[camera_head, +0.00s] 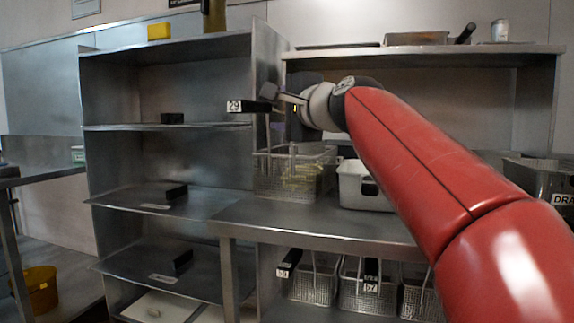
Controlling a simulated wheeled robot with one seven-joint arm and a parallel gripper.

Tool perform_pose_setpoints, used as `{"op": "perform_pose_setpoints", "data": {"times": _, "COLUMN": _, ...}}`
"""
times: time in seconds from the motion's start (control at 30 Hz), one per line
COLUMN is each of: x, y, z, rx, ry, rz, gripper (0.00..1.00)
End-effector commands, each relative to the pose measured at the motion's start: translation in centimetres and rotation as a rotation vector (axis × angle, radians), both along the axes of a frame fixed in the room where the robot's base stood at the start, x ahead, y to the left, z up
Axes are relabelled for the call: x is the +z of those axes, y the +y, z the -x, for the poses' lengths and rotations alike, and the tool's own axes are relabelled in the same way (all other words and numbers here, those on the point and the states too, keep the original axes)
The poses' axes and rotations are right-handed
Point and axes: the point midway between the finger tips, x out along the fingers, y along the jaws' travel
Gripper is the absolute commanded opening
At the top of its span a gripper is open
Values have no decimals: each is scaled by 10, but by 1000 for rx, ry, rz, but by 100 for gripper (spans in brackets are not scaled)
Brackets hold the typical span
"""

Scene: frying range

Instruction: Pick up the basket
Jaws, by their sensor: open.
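A wire mesh basket (275,178) stands on the steel counter, with some yellowish pieces showing through its mesh. A black grip with a white "29" tag (238,106) stands out above it, apparently the end of its handle; the join is hard to make out. My gripper (284,101) is above the basket at the end of my red arm, close by the black grip. It is open. Its fingers are small and partly overlap the grip, so I cannot tell whether they touch it or surround it.
A white container (362,187) stands right of the basket. A steel shelf unit (165,85) stands at left. An upper shelf (430,51) holds trays and a can. A drawer-like bin (540,175) is far right.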

Motion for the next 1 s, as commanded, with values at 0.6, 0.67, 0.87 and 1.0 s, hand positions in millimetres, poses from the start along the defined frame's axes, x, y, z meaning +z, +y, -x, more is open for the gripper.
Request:
{"op": "perform_pose_setpoints", "data": {"times": 0.6, "x": 3, "y": 32, "z": -47, "rx": -1, "ry": -1, "rz": 3, "gripper": 47}}
{"op": "perform_pose_setpoints", "data": {"times": 0.67, "x": 3, "y": 32, "z": -47, "rx": -1, "ry": -1, "rz": 3, "gripper": 47}}
{"op": "perform_pose_setpoints", "data": {"times": 0.87, "x": 3, "y": 32, "z": -47, "rx": -1, "ry": -1, "rz": 3, "gripper": 24}}
{"op": "perform_pose_setpoints", "data": {"times": 1.0, "x": 3, "y": 32, "z": -47, "rx": -1, "ry": -1, "rz": 4, "gripper": 5}}
